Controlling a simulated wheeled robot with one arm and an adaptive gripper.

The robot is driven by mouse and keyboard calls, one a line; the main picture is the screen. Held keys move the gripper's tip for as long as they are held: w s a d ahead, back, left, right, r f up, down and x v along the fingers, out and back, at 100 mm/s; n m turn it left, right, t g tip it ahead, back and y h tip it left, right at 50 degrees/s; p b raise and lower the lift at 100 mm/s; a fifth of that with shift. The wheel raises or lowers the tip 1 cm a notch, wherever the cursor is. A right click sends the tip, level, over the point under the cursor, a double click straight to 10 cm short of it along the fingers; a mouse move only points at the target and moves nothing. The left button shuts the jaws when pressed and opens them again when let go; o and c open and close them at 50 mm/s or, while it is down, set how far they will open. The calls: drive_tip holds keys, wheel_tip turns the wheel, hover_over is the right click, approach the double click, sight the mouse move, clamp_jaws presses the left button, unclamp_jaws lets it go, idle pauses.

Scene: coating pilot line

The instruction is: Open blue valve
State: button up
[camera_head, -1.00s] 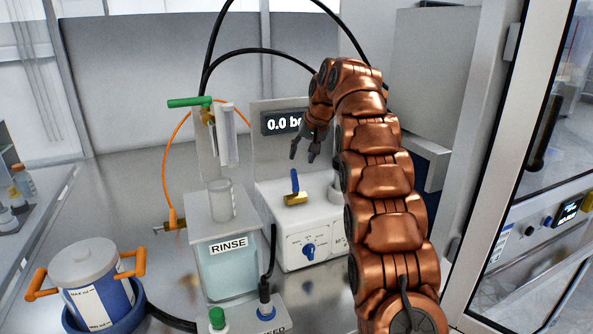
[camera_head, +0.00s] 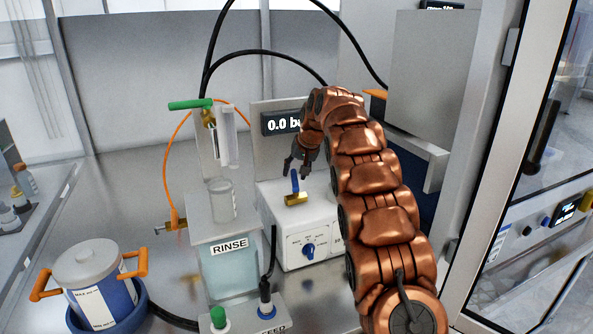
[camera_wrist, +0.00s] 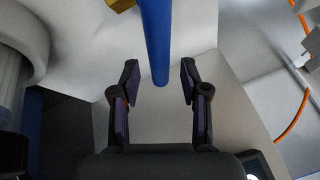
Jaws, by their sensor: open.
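The blue valve has an upright blue handle (camera_head: 295,181) on a brass body (camera_head: 296,199), on top of a white control box (camera_head: 290,228). My gripper (camera_head: 295,167) is open at the top of the handle. In the wrist view, the blue handle (camera_wrist: 157,40) comes down from the top edge, and its end lies between the two dark fingertips (camera_wrist: 159,80) with a gap on both sides. The brass body (camera_wrist: 122,4) shows only at the top edge.
A display (camera_head: 283,122) reading 0.0 stands behind the valve. Left of the box are a RINSE tank (camera_head: 229,272), a green-handled valve (camera_head: 190,104) and an orange tube (camera_head: 166,160). A lidded pot (camera_head: 95,285) stands at the lower left. A grey panel (camera_head: 432,75) stands at right.

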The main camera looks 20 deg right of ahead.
clamp_jaws()
idle(0.3)
